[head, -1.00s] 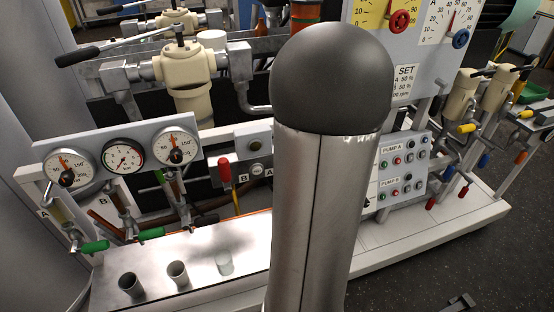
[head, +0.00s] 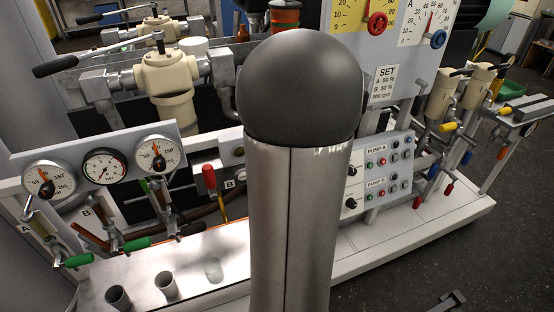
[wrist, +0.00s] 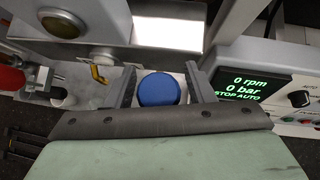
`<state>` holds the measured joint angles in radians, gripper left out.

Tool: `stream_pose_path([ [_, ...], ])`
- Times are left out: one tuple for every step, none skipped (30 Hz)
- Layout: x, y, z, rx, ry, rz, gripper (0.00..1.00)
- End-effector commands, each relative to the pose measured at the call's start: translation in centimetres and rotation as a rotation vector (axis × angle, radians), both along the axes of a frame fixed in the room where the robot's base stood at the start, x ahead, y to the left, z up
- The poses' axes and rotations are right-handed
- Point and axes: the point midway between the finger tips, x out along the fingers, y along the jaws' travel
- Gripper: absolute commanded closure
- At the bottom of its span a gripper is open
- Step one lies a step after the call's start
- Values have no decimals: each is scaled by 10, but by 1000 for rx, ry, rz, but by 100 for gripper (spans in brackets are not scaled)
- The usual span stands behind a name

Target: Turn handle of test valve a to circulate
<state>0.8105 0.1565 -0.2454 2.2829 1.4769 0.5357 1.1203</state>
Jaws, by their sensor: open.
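My gripper (wrist: 162,86) shows in the wrist view, open, with one finger on each side of a round blue cap (wrist: 158,90). The cap lies between the fingers, with a gap on both sides; whether it belongs to test valve A cannot be told. In the head view my arm hides the middle of the rig and my gripper is out of sight. A red handle (head: 209,178) stands left of my arm, beside a plate marked B (head: 229,184). Green handles (head: 77,260) hang under the gauges at the left, near labels A and B. No circulate marking is legible.
A display (wrist: 243,88) reading 0 rpm, 0 bar, STOP AUTO is right of the fingers. A red part (wrist: 10,78) and a yellow part (wrist: 98,73) are to their left.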

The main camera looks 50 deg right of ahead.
Motion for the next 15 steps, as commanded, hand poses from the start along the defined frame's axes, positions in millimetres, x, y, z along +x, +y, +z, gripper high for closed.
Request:
stream_pose_path([
  [-1,0,1,0,-1,0,51],
  [-1,0,2,0,-1,0,51],
  [-3,1,5,-1,-2,-1,51],
  [-5,1,7,-1,-3,-1,51],
  [-7,2,10,-1,-4,-1,51],
  [-11,3,15,-2,-4,-1,51],
  [-14,4,19,-3,-3,-1,51],
  [-19,5,24,-3,-3,-2,51],
  [-25,7,30,-3,-3,-3,51],
  [-29,8,36,-4,-4,-3,51],
  [-34,10,41,-4,-4,-2,51],
  [-41,13,48,-4,-4,-2,51],
  [-46,14,54,-3,-4,-3,51],
  [-51,16,59,-4,-4,-1,51],
  [-58,18,66,-4,-4,-3,51],
])
